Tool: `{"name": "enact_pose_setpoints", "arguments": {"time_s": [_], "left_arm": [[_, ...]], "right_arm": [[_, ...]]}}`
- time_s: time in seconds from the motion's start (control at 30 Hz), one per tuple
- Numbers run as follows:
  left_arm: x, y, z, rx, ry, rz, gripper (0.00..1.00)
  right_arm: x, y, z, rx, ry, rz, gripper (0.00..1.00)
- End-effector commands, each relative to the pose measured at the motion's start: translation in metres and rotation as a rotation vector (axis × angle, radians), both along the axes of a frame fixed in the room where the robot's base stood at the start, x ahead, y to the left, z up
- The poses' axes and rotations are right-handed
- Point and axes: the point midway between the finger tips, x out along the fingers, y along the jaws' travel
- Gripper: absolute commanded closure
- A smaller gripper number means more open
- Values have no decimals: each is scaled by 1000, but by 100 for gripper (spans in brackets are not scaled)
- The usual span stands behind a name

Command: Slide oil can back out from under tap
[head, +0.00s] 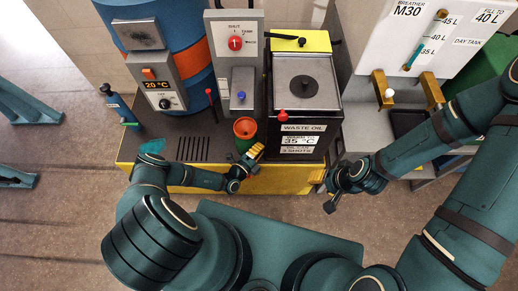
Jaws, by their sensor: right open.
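The oil can (245,127), a small can with an orange rim and dark green body, stands on the dark machine top. It is just below the grey panel that carries the tap with a blue knob (240,96). The spout itself is hard to make out. My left gripper (255,151) has its yellow fingers at the near side of the can. Whether they touch or grip it is unclear. My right gripper (318,181) is open and empty, at the near side of the waste oil box, away from the can.
The black waste oil box (303,144) stands just right of the can. A red-knobbed lever (209,93) rises behind the can. The yellow front edge (283,181) borders the machine.

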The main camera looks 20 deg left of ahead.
Motion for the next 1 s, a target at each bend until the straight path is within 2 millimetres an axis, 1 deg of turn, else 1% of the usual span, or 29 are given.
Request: {"name": "enact_pose_setpoints", "arguments": {"time_s": [0.27, 0.37, 0.47, 0.6, 0.7, 0.73, 0.83, 1.0], "left_arm": [[0, 1, 0, 0, 0, 0, 100], [-3, 12, -2, 2, -1, 2, 100], [-10, 36, -3, 4, 1, 5, 100], [-22, 76, -5, 4, 0, 4, 100], [-30, 101, -5, 4, 0, 3, 100], [-32, 105, -4, 3, 0, 2, 100], [-32, 103, -1, -1, 0, -1, 100], [-31, 103, 0, -1, 0, 0, 100]], "right_arm": [[0, 0, -1, 0, 1, 0, 53], [0, 0, -5, 0, -1, 0, 53], [2, 0, -13, -1, -4, 0, 53], [4, -1, -28, -3, -11, -2, 53], [6, -1, -38, -3, -15, -4, 53], [7, -1, -41, -3, -16, -4, 53], [7, -1, -37, -3, -17, -3, 53], [7, -1, -36, -3, -17, -3, 53]]}}
